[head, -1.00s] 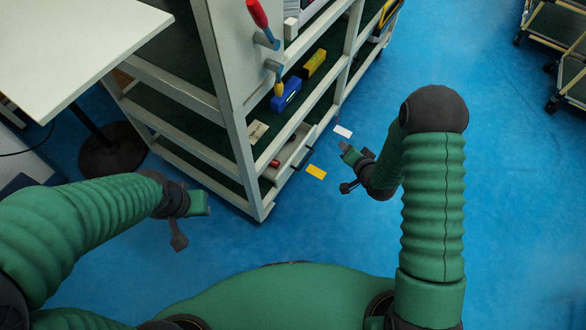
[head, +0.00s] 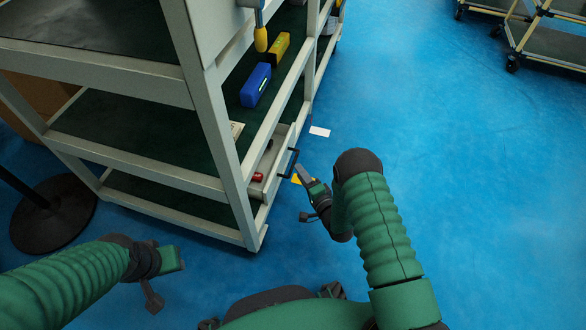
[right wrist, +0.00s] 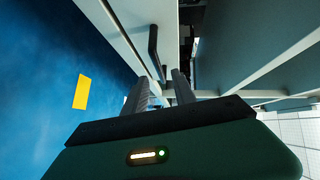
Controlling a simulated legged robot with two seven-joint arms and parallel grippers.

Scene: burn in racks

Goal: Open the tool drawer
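The tool drawer (head: 281,168) is low in the grey rack and stands partly out, with a red object (head: 258,177) visible inside. Its dark bar handle (head: 293,162) is on the front; it also shows in the right wrist view (right wrist: 153,42). My right gripper (head: 302,172) is beside the handle. In the right wrist view its two fingers (right wrist: 163,84) are apart, and the handle's near end lies just ahead of the gap between them; contact cannot be told. My left gripper (head: 172,259) is away from the rack at lower left; its finger opening is unclear.
The rack's corner post (head: 232,165) stands left of the drawer. A blue box (head: 256,85) and a yellow tool (head: 279,47) sit on the shelf above. A white card (head: 320,132) and a yellow card (right wrist: 82,91) lie on the floor.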

